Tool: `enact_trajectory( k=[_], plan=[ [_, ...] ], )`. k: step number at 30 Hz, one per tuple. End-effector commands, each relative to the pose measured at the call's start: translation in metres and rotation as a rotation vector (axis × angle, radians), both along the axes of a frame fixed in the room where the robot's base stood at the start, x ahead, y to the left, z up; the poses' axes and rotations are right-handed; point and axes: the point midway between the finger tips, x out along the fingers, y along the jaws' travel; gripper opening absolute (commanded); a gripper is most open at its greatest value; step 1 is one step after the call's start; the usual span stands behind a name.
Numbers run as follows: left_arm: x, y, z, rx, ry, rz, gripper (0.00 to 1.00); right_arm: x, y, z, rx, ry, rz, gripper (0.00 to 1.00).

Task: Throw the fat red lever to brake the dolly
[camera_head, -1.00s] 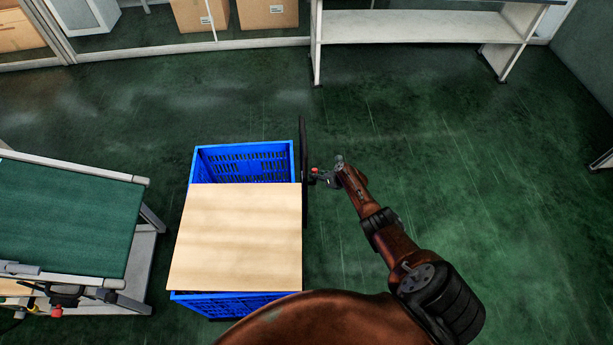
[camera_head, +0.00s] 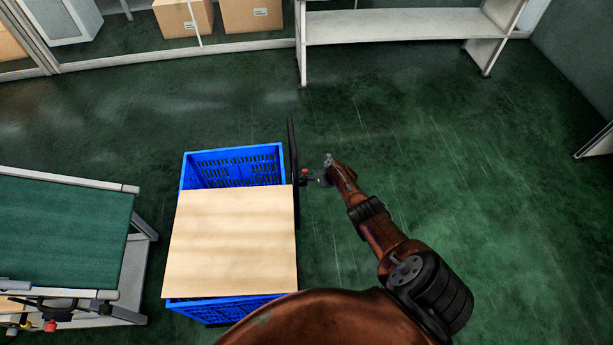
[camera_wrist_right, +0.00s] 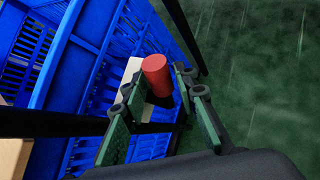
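The fat red lever (camera_wrist_right: 157,76) is a short red cylinder on a dark mount beside the blue crate in the right wrist view. In the head view it is a small red spot (camera_head: 304,172) at the dolly's right side, near the black upright bar (camera_head: 292,150). My right gripper (camera_wrist_right: 160,94) is open, with one finger on each side of the lever; I cannot tell whether they touch it. In the head view the right gripper (camera_head: 321,174) is just right of the lever. My left gripper is not in view.
The blue crate (camera_head: 190,175) has a wooden board (camera_head: 230,245) over its near part. A green-topped bench (camera_head: 60,235) stands at the left. A white shelf (camera_head: 400,27) and cardboard boxes (camera_head: 250,14) are at the back. The floor (camera_head: 450,150) at the right is clear.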

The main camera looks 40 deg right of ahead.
Motion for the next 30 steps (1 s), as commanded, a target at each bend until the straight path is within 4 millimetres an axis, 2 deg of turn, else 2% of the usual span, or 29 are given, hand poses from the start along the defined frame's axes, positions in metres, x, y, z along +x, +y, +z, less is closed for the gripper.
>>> enact_trajectory(
  k=[14, 23, 30],
  plan=[
    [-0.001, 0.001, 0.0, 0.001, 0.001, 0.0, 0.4, -0.01, -0.007, 0.008, -0.006, -0.002, 0.001, 0.27],
    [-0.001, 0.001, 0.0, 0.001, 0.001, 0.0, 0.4, -0.029, -0.006, 0.026, 0.0, -0.003, 0.001, 0.27],
    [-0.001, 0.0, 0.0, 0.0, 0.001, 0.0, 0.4, -0.053, -0.011, 0.048, -0.001, -0.002, 0.0, 0.27]
  ],
)
